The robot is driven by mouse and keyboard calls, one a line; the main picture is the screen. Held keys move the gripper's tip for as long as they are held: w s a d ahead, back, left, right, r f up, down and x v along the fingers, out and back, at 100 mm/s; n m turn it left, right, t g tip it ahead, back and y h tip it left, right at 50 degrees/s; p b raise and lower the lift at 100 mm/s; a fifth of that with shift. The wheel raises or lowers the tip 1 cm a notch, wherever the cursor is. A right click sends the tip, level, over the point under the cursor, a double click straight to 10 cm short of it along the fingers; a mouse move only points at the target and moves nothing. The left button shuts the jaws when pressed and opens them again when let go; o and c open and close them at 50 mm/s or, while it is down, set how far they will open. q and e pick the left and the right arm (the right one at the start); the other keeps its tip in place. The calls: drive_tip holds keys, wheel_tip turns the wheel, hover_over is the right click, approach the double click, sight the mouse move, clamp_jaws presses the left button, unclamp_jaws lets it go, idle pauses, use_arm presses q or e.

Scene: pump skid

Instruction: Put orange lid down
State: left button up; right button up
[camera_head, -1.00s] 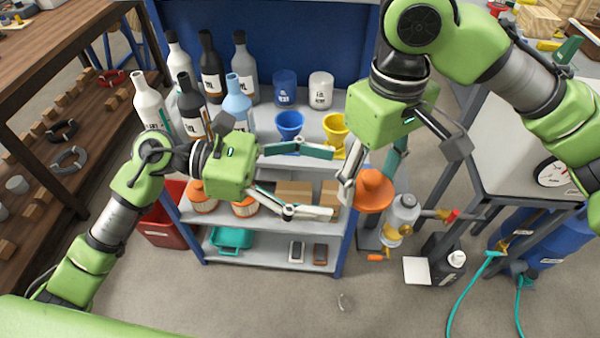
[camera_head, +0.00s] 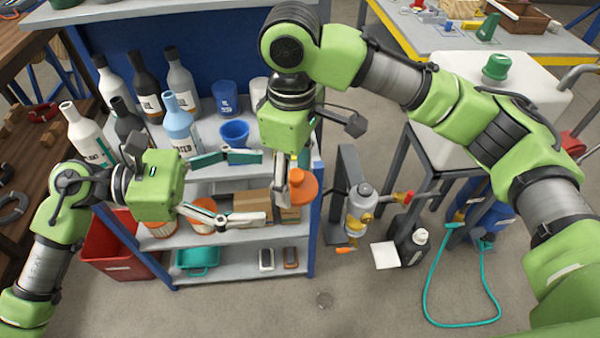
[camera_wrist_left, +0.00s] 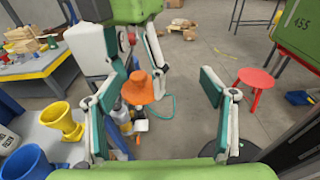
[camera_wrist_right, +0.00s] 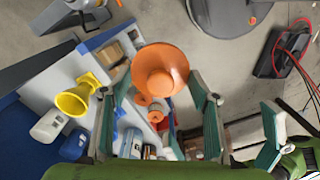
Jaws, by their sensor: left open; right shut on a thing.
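The orange lid (camera_head: 299,186) is a round disc with a raised middle. My right gripper (camera_head: 291,178) is shut on it and holds it in front of the shelf unit's right end. In the right wrist view the lid (camera_wrist_right: 160,68) sits between the two fingertips. In the left wrist view it (camera_wrist_left: 143,87) hangs in the air beside the left gripper's jaws. My left gripper (camera_head: 260,188) is open and empty, its fingers pointing right toward the lid in front of the shelves. The gap between lid and shelf is hard to judge.
The shelf unit (camera_head: 240,264) holds several bottles, blue cups, brown boxes and jars with orange parts (camera_head: 203,223). A red bin (camera_head: 120,246) stands to its left. A pump with a clear bowl (camera_head: 360,212), a dark canister (camera_head: 411,245) and a teal hose (camera_head: 430,290) are to its right.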

use_arm(q)
drive_tip(key=c, duration=0.4)
drive_tip(key=shift+s+d+r, duration=0.2)
drive_tip(key=shift+s+d, duration=0.05)
drive_tip(key=c, duration=0.6)
drive_tip(key=s+r, duration=0.1)
drive_tip(key=s+d+r+n+t+h, duration=0.1)
drive_tip(key=r, duration=0.1)
drive_tip(key=s+d+r+t, duration=0.1)
drive_tip(key=shift+d+r+n, duration=0.2)
drive_tip(key=shift+d+n, duration=0.05)
drive_tip(key=shift+n, duration=0.05)
drive_tip(key=w+d+t, duration=0.1)
drive_tip(key=w+d, duration=0.1)
drive_tip(key=d, duration=0.9)
drive_tip(key=shift+w+d+r, duration=0.2)
drive_tip(key=shift+d+r, duration=0.15)
drive_tip(key=shift+d, duration=0.05)
use_arm(e)
drive_tip(key=s+d+r+m, duration=0.6)
drive_tip(key=d+r+m, duration=0.1)
drive_tip(key=d+r, duration=0.1)
drive_tip(key=shift+r+m, duration=0.4)
drive_tip(key=shift+r, duration=0.5)
